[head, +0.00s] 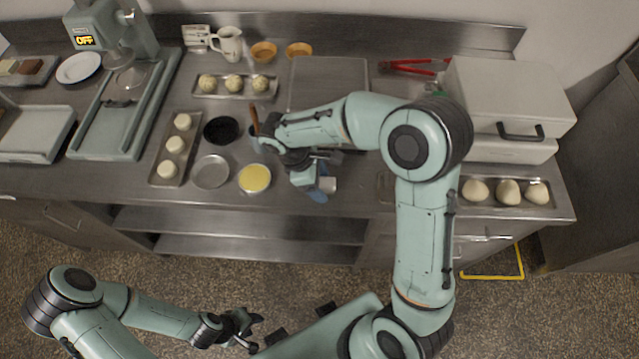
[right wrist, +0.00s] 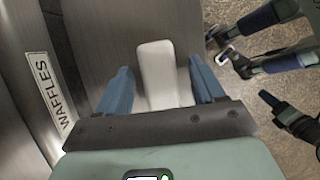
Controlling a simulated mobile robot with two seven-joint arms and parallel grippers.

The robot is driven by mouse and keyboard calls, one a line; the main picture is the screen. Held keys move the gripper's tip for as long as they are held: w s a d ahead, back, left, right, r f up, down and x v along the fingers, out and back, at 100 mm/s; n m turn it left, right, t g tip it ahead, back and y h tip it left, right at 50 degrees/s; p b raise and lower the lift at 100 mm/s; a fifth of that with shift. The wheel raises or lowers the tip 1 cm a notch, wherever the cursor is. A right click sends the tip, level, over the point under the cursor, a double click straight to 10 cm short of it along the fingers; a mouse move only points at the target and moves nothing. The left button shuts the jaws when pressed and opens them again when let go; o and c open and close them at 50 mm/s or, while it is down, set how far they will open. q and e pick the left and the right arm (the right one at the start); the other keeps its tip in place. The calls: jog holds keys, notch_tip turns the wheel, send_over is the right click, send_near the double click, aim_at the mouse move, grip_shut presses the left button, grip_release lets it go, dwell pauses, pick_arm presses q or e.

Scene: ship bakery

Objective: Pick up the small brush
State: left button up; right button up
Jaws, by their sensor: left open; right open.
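A thin brown upright handle (head: 255,121) shows just left of my right wrist in the head view; it may be the small brush, but its lower end is partly hidden. My right gripper (head: 322,190) is open over the front of the steel counter, right of that handle. In the right wrist view, a pale block (right wrist: 162,72) shows between its blue fingers; I cannot tell what it is or whether they touch it. My left gripper (head: 243,328) is open and empty, low over the floor in front of the counter.
The steel counter (head: 112,186) holds a tray of white dough (head: 153,178), a black bowl (head: 221,130), an empty round tin (head: 211,172) and a yellow-filled tin (head: 255,179). A white appliance (head: 512,92) stands right. A WAFFLES label (right wrist: 50,92) shows in the wrist view.

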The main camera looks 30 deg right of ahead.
jog(key=c, duration=1.1)
jog(key=shift+o, duration=0.2)
jog(key=shift+r, duration=0.1)
pick_arm(q)
jog(key=shift+t, duration=0.3)
jog(key=w+r+p, duration=0.2)
jog(key=w+r, duration=0.1)
jog(key=shift+w+r+p, duration=0.15)
jog(key=shift+r+p, duration=0.1)
jog(key=shift+p, duration=0.05)
pick_arm(e)
notch_tip(320, 180, up, 20)
